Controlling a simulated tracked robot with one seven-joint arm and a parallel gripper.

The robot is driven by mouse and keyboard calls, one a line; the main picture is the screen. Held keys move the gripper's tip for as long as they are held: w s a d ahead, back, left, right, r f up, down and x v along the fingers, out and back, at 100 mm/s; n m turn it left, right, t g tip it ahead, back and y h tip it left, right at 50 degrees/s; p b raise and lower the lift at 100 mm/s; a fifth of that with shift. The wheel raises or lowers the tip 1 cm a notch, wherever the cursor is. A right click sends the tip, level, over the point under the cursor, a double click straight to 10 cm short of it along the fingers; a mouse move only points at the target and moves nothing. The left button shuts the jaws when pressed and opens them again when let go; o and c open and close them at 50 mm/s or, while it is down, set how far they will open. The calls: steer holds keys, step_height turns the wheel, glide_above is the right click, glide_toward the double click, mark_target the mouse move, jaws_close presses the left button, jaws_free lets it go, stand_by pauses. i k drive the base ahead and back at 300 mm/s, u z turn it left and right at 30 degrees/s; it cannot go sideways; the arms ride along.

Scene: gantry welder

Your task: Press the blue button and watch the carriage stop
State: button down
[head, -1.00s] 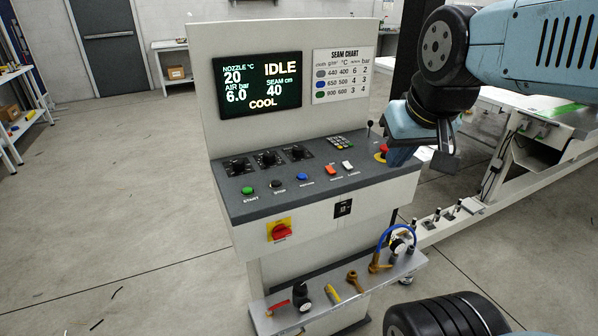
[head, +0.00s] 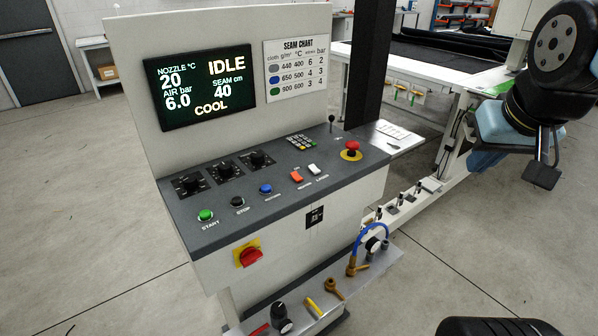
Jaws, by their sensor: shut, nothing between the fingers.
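The blue button (head: 265,189) sits on the sloped grey panel of the control console (head: 330,204), right of the black STOP button (head: 237,202) and the green START button (head: 205,215). The console screen (head: 200,82) reads IDLE, nozzle 20, air 6.0, seam 40 and COOL. My gripper (head: 548,172) is at the right of the head view, shut and empty, well away from the console. I cannot make out the carriage in this view.
A red emergency button (head: 351,148), orange and white switches and a joystick (head: 331,121) are on the panel. A lower shelf (head: 388,268) holds a hose and fittings. A long white table (head: 415,62) with dark cloth stands behind. Floor at left is clear.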

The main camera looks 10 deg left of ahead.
mark_target(264, 188)
steer(key=z, duration=0.1)
steer(key=k, duration=1.45)
steer(key=u, duration=0.45)
steer(key=i, duration=1)
steer(key=z, duration=0.1)
